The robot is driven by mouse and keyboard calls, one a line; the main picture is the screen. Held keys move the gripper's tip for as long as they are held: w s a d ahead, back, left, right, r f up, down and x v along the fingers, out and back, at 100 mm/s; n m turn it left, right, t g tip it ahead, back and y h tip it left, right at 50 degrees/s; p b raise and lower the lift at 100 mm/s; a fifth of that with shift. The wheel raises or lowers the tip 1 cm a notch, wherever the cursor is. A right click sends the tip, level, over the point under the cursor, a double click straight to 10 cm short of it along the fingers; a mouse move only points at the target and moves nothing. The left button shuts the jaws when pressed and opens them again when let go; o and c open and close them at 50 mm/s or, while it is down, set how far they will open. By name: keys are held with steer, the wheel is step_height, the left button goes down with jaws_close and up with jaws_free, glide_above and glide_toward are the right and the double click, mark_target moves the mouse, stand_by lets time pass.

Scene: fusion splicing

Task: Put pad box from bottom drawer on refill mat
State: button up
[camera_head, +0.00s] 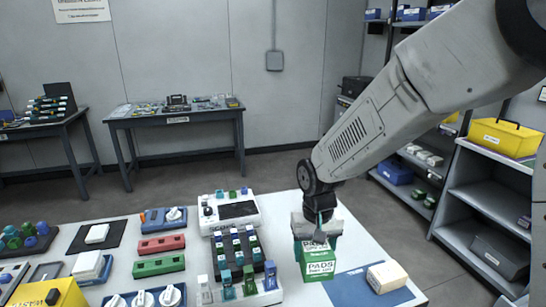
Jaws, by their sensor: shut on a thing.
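The pad box (317,263) is a green and white carton marked "PADS". My gripper (318,238) comes down from above and is shut on its top. The box is upright at the right part of the white table, just left of a blue mat (346,289). I cannot tell whether its base touches the table. The blue mat lies flat near the table's front right and may be the refill mat; its label is not readable. A tan box (387,277) sits on the mat's right part. No drawer can be made out.
A white device with a dark screen (238,210) and a rack of small bottles (240,258) stand left of my gripper. Green (158,266) and red (162,244) trays lie further left. Grey shelves (485,195) stand beyond the table at right. The mat's left part is bare.

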steer(key=w+d+r+m, duration=0.2)
steer(key=w+d, duration=0.6)
steer(key=w+d+r+m, duration=0.2)
steer(key=w+d+m, duration=0.1)
steer(key=w+d, duration=0.6)
steer(key=s+a+f+n, duration=0.1)
steer(key=s+a+n, duration=0.1)
steer(key=s+a, duration=0.55)
steer(key=shift+n, duration=0.3)
steer(key=shift+s+d+f, duration=0.15)
steer(key=shift+s+f, duration=1.75)
steer(key=shift+f, duration=0.15)
steer(key=shift+s+d+f, duration=0.15)
steer(key=shift+s+f, duration=1.7)
steer(key=shift+f, duration=0.15)
steer(key=shift+s+d+f, duration=0.15)
steer(key=shift+s+f, duration=1.75)
steer(key=shift+f, duration=0.15)
steer(key=shift+f, duration=0.6)
steer(key=o, duration=1.2)
steer(key=shift+r, duration=0.1)
